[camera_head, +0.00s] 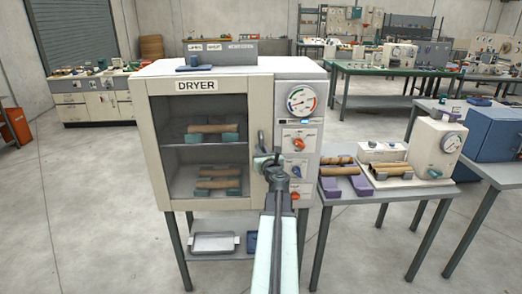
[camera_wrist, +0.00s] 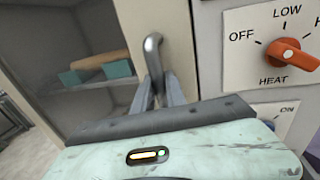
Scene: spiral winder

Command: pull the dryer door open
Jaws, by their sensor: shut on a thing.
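The dryer (camera_head: 172,67) is a cream cabinet on legs in the middle of the head view. Its glass-fronted door (camera_head: 155,150) looks shut or nearly so; I cannot tell whether there is a small gap at its right edge. The grey bar handle (camera_head: 262,140) is upright near that edge, and it also shows in the wrist view (camera_wrist: 152,55). My gripper (camera_head: 268,160) is shut on the lower part of the handle, its two fingers (camera_wrist: 160,92) on either side of it. The arm hides the lower right corner of the door.
Right of the door, the control panel (camera_head: 299,128) has a gauge and several knobs; the orange heat knob (camera_wrist: 290,55) is close to my wrist. A side table (camera_head: 385,192) with brown tubes on purple cradles stands to the right. Open floor (camera_head: 90,220) lies to the left.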

